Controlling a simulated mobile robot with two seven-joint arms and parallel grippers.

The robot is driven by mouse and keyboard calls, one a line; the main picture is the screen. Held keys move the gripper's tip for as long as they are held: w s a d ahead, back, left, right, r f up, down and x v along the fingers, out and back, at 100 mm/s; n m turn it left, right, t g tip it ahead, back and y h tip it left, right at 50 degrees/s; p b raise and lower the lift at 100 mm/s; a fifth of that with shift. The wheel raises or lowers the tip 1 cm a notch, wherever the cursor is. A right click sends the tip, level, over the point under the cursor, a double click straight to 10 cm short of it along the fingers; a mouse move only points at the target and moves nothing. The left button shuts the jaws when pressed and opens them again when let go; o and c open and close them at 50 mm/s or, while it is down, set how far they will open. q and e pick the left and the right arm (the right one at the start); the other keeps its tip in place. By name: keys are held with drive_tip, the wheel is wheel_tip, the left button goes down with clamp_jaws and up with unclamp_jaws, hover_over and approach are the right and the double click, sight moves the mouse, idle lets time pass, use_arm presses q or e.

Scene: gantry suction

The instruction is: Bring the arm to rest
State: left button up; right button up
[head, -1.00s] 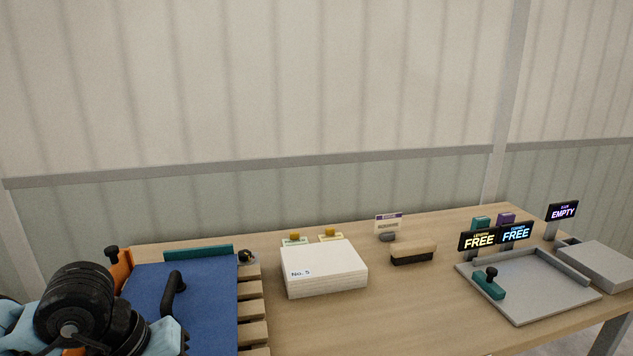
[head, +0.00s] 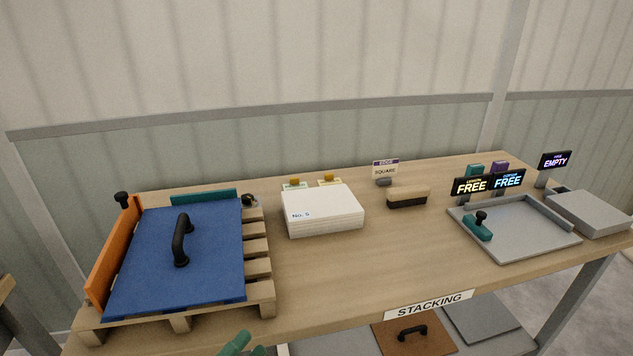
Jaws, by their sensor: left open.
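My left gripper (head: 246,348) shows only as teal fingertips at the bottom edge of the head view, in front of the table's front edge. It is open, and nothing shows between the tips. The rest of the left arm is out of view, and my right gripper is not in view. The wooden table (head: 330,290) stands in front of me. A blue board (head: 150,265) with a black handle (head: 181,240) lies on a wooden pallet (head: 258,262) at the left, clear of the gripper.
An orange guard (head: 112,255) stands along the pallet's left side. A white stack (head: 322,212), a brush-like block (head: 408,197) and a grey tray (head: 520,240) stand on the table. A lower shelf holds a brown board (head: 405,343). The table's front middle is clear.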

use_arm(q)
drive_tip(key=s+a+f+n+y, duration=0.35)
drive_tip(key=f+n+y, duration=0.35)
drive_tip(key=f+n, duration=0.3)
drive_tip(key=s+a+f+n+g+y, duration=0.2)
drive_tip(key=s+f+n+g, duration=0.1)
drive_tip(key=s+f+n, duration=0.3)
drive_tip(key=s+a+f+n+g+y, duration=0.2)
drive_tip(key=s+f+n, duration=0.4)
drive_tip(key=s+f, duration=0.4)
drive_tip(key=s+a+g, duration=0.1)
drive_tip(key=g, duration=0.1)
drive_tip(key=shift+a+f+g+p, duration=0.15)
drive_tip(key=shift+f+g+p, duration=0.05)
drive_tip(key=shift+g+p, duration=0.15)
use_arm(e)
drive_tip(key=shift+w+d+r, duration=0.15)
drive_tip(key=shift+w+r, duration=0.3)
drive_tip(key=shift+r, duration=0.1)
use_arm(q)
drive_tip(key=shift+w, duration=0.1)
